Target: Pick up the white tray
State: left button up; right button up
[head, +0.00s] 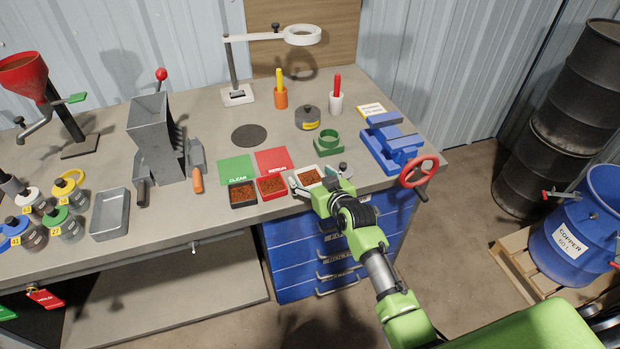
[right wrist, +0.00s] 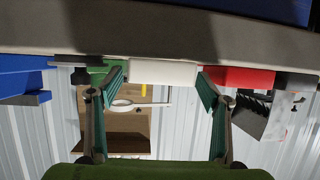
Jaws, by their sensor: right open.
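The white tray (head: 306,168) holds reddish-brown granules and sits near the front edge of the workbench, right of a red tray (head: 271,196) and a black tray (head: 243,204). My right gripper (head: 317,181) is at its front side, with its fingers spread toward the tray and part of the tray hidden behind them. In the right wrist view, which appears upside down, the white tray (right wrist: 163,72) lies between the tips of the open fingers (right wrist: 157,84). A visible gap remains on each side. My left gripper is not in view.
A blue vise (head: 392,148) with a red handwheel (head: 418,170) stands right of the tray. A green ring-shaped holder (head: 327,143) is behind it. Green and red mats lie behind the trays. Blue drawers (head: 312,250) are below the bench edge.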

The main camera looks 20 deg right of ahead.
jog(key=shift+w+a+f, duration=0.1)
jog(key=shift+w+f, duration=0.15)
jog(key=shift+w, duration=0.4)
jog(key=c, duration=1.3)
jog(key=shift+o, duration=0.2)
jog(key=shift+r, duration=0.1)
